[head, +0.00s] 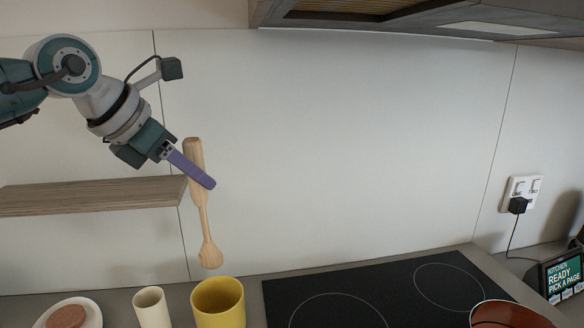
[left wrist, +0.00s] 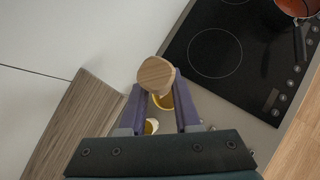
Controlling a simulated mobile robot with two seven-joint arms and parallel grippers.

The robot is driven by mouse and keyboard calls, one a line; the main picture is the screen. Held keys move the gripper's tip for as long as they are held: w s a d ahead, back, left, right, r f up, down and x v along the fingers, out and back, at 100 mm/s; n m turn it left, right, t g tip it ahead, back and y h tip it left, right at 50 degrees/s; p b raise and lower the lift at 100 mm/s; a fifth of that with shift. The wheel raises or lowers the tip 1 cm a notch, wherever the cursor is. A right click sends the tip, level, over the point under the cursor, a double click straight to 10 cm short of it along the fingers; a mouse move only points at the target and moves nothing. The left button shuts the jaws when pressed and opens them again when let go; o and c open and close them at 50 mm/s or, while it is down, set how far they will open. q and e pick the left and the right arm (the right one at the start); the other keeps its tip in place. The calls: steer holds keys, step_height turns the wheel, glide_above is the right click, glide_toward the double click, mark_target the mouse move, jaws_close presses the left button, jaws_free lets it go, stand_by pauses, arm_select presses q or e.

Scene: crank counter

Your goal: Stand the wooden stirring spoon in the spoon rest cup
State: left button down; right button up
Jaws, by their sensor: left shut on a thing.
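The wooden stirring spoon (head: 203,215) hangs nearly upright in the air in the head view, its thick handle end up and its small head down. My left gripper (head: 208,181) is shut on the thick handle. In the left wrist view the handle's end (left wrist: 154,75) shows between the fingers. A yellow cup (head: 218,304) stands on the counter just below the spoon head, which is apart from it and above its rim. A slimmer cream cup (head: 152,308) stands to its left. I cannot tell from looks which is the spoon rest cup. My right gripper is out of view.
A wooden shelf (head: 95,196) juts from the wall left of the spoon. A black hob (head: 375,296) lies right of the yellow cup, with a red-brown pan (head: 508,315) at its front right. A plate (head: 88,312) holds a brown round thing. A small screen (head: 564,278) stands far right.

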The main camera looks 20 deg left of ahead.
mark_target(197, 204)
arm_select(q)
steer(key=shift+d+f+b, duration=0.1)
steer(key=shift+f+b, duration=0.35)
steer(key=shift+f, duration=0.25)
step_height(197, 204, down, 4)
steer(key=b, duration=0.3)
steer(key=shift+f, duration=0.1)
step_height(197, 204, down, 8)
steer(key=b, duration=0.7)
steer(key=shift+r, duration=0.2)
steer(key=c, duration=0.5)
jaws_free()
steer(key=shift+c, duration=0.2)
steer(key=b+v, duration=0.1)
steer(key=v, duration=0.9)
steer(key=shift+b, duration=0.4)
steer(key=shift+w, duration=0.1)
